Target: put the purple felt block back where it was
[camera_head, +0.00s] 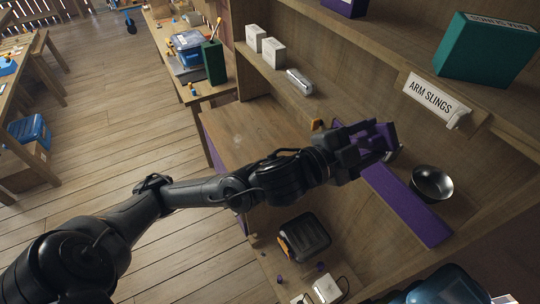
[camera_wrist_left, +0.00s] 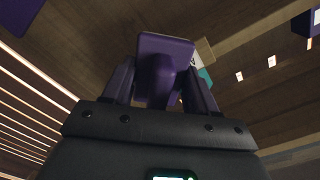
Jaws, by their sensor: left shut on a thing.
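My left gripper (camera_head: 374,142) reaches in from the left over the shelf unit. It is shut on the purple felt block (camera_head: 388,133), which it holds near a long purple strip (camera_head: 412,205). In the left wrist view the purple felt block (camera_wrist_left: 165,48) sits between the two fingertips (camera_wrist_left: 160,85). I cannot tell whether the block touches the strip or the shelf. My right gripper is not in view.
A metal bowl (camera_head: 432,183) stands right of the strip. Above are an "ARM SLINGS" label (camera_head: 432,97) and a green box (camera_head: 487,48). White boxes (camera_head: 272,52) and a silver roll (camera_head: 299,82) stand on a shelf. A black case (camera_head: 304,238) lies below my arm.

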